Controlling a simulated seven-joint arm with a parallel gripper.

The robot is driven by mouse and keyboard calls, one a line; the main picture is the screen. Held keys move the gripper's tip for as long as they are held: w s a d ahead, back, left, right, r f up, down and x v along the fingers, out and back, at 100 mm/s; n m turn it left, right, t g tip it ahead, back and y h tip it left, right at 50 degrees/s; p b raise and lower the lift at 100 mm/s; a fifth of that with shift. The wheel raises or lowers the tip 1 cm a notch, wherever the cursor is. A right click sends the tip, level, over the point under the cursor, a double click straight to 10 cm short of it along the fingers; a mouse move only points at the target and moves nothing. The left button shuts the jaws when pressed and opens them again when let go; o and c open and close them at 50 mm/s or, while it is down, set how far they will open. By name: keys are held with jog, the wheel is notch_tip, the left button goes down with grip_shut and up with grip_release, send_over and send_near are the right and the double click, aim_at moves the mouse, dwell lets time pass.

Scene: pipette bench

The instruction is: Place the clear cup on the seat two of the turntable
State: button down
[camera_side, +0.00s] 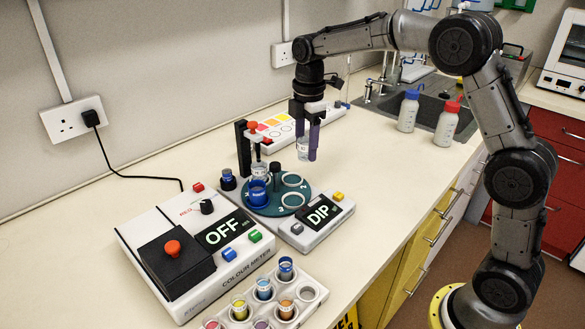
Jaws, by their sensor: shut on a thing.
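My gripper (307,150) is shut on a clear cup (302,149). The cup is held upright between the fingers, above the back right of the turntable, and seems to be clear of it. The teal turntable (276,206) has a dark centre post and light seat rings. Two rings at its right side look empty. A dark blue cup (257,193) stands at its front left, and another clear cup (260,171) at its back left, below the dip stand. The seat numbers are too small to read.
A rack (310,308) of coloured cups is in front. Bench at the right is clear.

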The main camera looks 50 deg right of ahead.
send_over(293, 181)
notch_tip(293, 181, down, 6)
jog(key=shift+r, duration=0.25)
jog(key=shift+w+d+f, duration=0.1)
jog(key=shift+w+f, duration=0.05)
jog(key=shift+f, duration=1.55)
jog(key=shift+f, duration=0.3)
jog(key=shift+f, duration=0.55)
jog(key=shift+c, duration=1.4)
grip_release()
jog(key=shift+f, duration=0.1)
jog(key=shift+s, duration=0.2)
notch_tip(293, 181, up, 14)
